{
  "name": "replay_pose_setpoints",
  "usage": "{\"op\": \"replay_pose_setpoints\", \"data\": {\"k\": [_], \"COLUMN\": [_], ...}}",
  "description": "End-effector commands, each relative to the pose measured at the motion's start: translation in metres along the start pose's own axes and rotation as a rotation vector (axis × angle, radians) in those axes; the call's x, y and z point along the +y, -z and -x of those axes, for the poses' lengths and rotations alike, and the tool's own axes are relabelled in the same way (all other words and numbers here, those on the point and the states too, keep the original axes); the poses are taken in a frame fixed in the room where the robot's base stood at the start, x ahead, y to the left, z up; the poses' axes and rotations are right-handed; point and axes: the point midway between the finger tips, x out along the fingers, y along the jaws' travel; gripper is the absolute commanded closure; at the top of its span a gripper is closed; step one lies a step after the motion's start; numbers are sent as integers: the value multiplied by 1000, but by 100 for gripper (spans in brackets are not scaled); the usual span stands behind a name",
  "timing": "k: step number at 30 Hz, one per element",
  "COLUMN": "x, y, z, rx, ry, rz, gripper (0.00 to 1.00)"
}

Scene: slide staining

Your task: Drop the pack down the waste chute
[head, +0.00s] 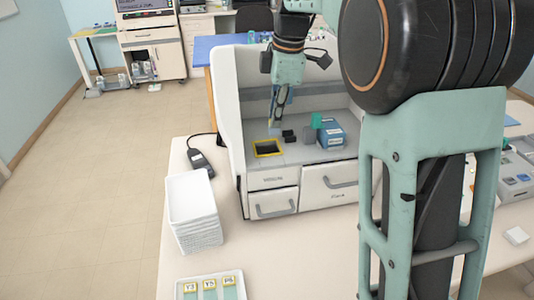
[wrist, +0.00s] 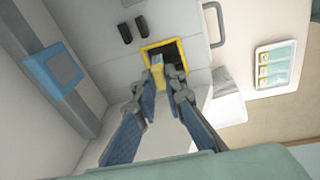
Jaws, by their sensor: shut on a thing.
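The waste chute (head: 268,148) is a dark square opening with a yellow rim in the floor of the white cabinet; it also shows in the wrist view (wrist: 178,49). My gripper (wrist: 161,82) is shut on a small yellowish pack (wrist: 157,66). In the wrist view the pack overlaps the opening and the near part of the rim. In the head view my gripper (head: 276,119) points down just above and behind the chute. Most of the pack is hidden by the fingers, and its exact height over the opening is hard to tell.
Two small black blocks (head: 289,136), a green item (head: 317,121) and a blue-and-white box (head: 330,133) stand right of the chute. The cabinet's white left wall (head: 228,130) is close by. Stacked white trays (head: 191,205) and a slide tray (head: 211,287) are on the table.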

Motion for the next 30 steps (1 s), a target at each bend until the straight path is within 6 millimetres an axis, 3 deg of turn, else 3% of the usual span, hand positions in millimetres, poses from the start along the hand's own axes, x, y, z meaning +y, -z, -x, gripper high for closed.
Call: {"op": "replay_pose_setpoints", "data": {"k": [10,11,16,25,30], "x": [-1,-1,-1,-1,0], "y": [0,0,0,0,0], "z": [-6,-6,-5,-4,16], "rx": [0,0,0,1,1], "ry": [-1,0,0,-1,-5], "rz": [0,0,0,0,0], "gripper": [100,87,70,70,70]}}
